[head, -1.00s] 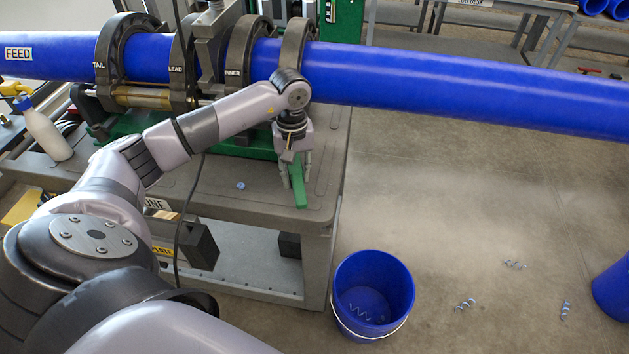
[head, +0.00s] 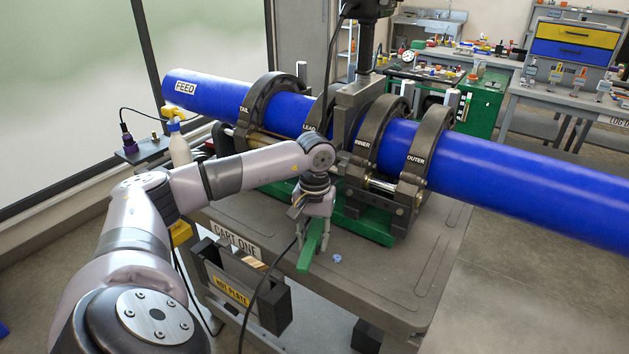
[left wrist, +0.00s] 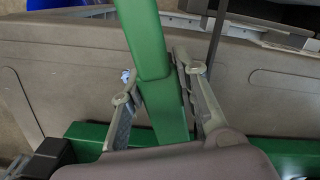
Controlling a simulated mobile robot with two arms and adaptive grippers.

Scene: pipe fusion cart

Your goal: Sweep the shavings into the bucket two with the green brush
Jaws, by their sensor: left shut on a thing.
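My left gripper (head: 316,222) is shut on the green brush (head: 309,256), which points down over the front part of the cart top. The left wrist view shows the brush (left wrist: 148,45) between the two fingers. A small pale blue shaving (head: 337,258) lies on the cart top just right of the brush, apart from it. It also shows in the left wrist view (left wrist: 125,75), beside a finger. Bucket two is not identifiable in the head view now. A blue patch (left wrist: 60,4) at the top left of the wrist view is too cropped to name. My right gripper is out of view.
The grey cart top (head: 415,285) is clear to the right of the shaving. Behind stand the dark clamps (head: 425,165) holding the long blue pipe (head: 520,175). A white bottle (head: 179,146) stands at the left.

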